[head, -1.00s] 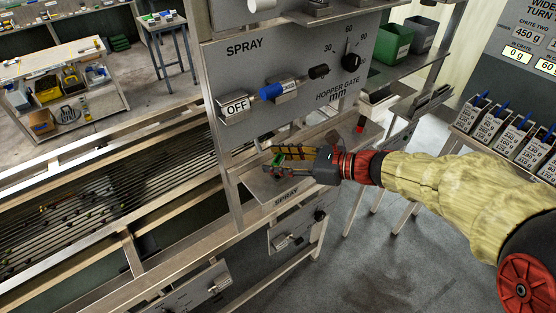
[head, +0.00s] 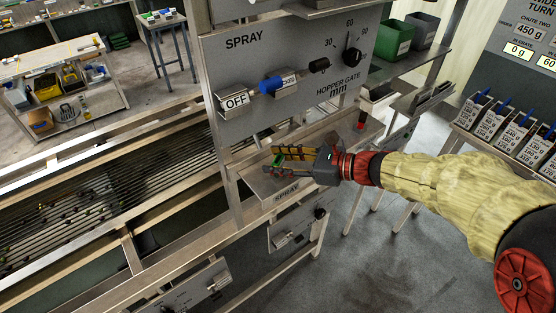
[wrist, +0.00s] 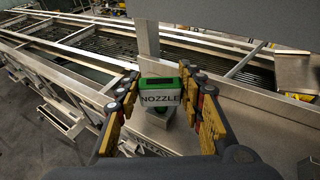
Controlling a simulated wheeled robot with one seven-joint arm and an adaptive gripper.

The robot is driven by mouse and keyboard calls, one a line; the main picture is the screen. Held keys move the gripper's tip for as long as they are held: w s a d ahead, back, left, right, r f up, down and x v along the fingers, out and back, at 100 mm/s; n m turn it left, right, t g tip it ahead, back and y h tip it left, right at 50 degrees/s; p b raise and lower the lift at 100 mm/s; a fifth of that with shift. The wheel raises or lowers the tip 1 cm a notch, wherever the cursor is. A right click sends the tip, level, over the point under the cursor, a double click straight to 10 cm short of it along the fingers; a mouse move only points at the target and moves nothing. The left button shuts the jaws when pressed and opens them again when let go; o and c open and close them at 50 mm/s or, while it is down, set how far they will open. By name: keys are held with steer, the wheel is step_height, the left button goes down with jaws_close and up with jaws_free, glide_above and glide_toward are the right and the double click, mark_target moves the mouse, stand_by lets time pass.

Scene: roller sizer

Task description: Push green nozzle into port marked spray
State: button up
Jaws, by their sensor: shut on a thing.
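The green nozzle (wrist: 165,84), with a white label reading NOZZLE, sits between the fingers of my gripper (wrist: 162,98) in the wrist view. My gripper is shut on it. In the head view the green nozzle (head: 279,160) shows small at the fingertips of my gripper (head: 283,162). It is over a metal shelf (head: 258,185) whose front edge reads SPRAY. In the wrist view a grey metal block (wrist: 157,117) shows just below the nozzle. The port opening is hidden, and I cannot tell whether nozzle and block touch.
An upright panel (head: 300,60) marked SPRAY and HOPPER GATE stands above and behind my gripper. It carries an OFF plate (head: 236,101), a blue handle (head: 270,86) and a black dial (head: 352,57). A metal post (head: 228,150) rises left of the shelf. Rollers (head: 130,165) lie further left.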

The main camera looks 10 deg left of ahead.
steer(key=shift+f+b, duration=0.4)
steer(key=shift+f, duration=0.2)
steer(key=o, duration=1)
steer(key=shift+o, duration=0.3)
steer(key=shift+d, duration=0.1)
steer(key=v, duration=1.1)
steer(key=shift+d+r, duration=0.15)
steer(key=shift+d, duration=0.2)
